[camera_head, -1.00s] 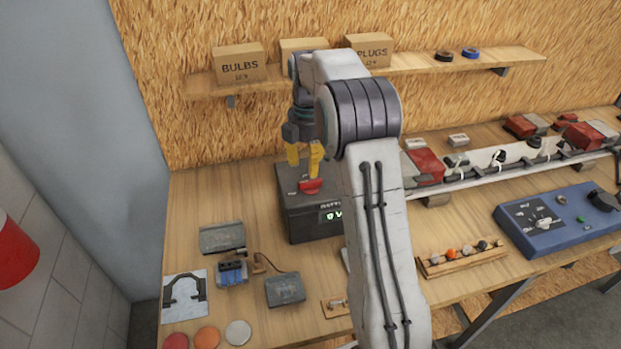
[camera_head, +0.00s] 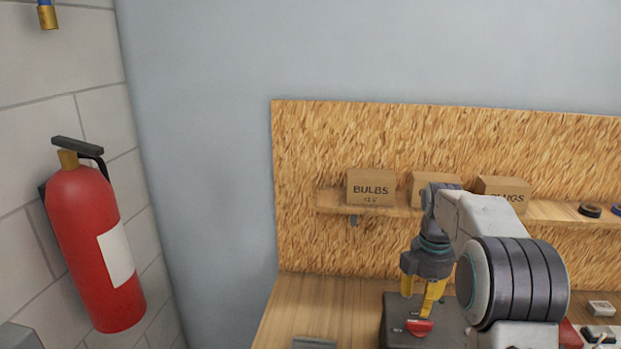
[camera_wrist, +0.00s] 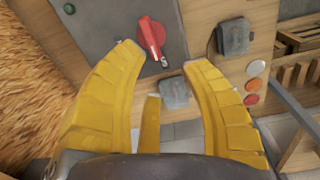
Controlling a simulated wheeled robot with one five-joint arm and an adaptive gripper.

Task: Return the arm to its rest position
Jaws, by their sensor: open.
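My gripper (camera_head: 422,297) has yellow fingers and hangs pointing down from my bent arm, above the dark battery box with a red switch (camera_head: 419,327). In the wrist view my gripper (camera_wrist: 163,80) is open, its fingers spread with nothing held between them. The red switch (camera_wrist: 151,38) on the grey box top (camera_wrist: 100,22) shows beyond the fingertips. The gap between the fingertips and the switch is hard to judge, but nothing is gripped. My arm reaches forward over the bench, with its upper link at the lower right of the head view.
A shelf (camera_head: 385,208) with cartons, including a BULBS box (camera_head: 371,187), is behind my arm. The workbench (camera_head: 290,310) lies below. A red fire extinguisher (camera_head: 92,240) hangs on the left wall. Open space lies above the shelf.

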